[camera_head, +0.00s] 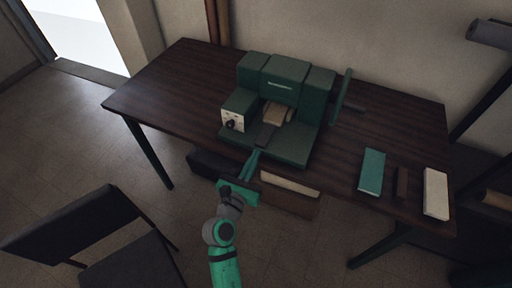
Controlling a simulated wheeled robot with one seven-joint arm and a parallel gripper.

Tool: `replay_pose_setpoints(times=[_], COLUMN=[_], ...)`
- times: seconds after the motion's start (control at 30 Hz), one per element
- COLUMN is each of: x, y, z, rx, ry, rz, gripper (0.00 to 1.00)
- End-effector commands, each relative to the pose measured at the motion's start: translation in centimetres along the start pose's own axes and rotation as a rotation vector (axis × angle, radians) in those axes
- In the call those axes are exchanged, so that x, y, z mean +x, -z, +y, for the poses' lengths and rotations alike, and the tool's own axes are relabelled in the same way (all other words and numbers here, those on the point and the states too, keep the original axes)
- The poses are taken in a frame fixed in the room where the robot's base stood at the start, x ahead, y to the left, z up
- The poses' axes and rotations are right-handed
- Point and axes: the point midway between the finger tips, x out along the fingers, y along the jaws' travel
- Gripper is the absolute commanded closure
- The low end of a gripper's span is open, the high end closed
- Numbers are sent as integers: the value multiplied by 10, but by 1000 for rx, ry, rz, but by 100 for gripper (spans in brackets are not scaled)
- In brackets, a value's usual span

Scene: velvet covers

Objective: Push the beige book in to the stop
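The beige book (274,117) lies in the opening of a green machine (284,80) on the table. Its near end shows; its far part is hidden under the machine's upper body. A dark flat strip (264,135) lies in front of it on the machine's green base (291,150). My gripper (255,155) is at the front edge of this base, apart from the book, with its teal fingers pointing towards the machine. The fingers look close together, but the gap between them is too small to judge.
A teal book (372,171), a narrow brown piece (402,183) and a cream book (436,194) lie on the right of the dark table (165,85). A brown box with a cream top (290,184) is below the front edge. A dark chair (75,225) stands at lower left.

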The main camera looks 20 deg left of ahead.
Motion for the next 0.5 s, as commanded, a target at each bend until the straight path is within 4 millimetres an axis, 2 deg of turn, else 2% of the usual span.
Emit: replay_pose_setpoints(times=[0.17, 0.33, 0.5], x=[-21, -65, -118], y=[30, 72, 100], z=[-17, -47, -77], rx=[189, 588, 1043], ry=[-21, -30, 4], rz=[57, 156, 238], gripper=[100, 100, 100])
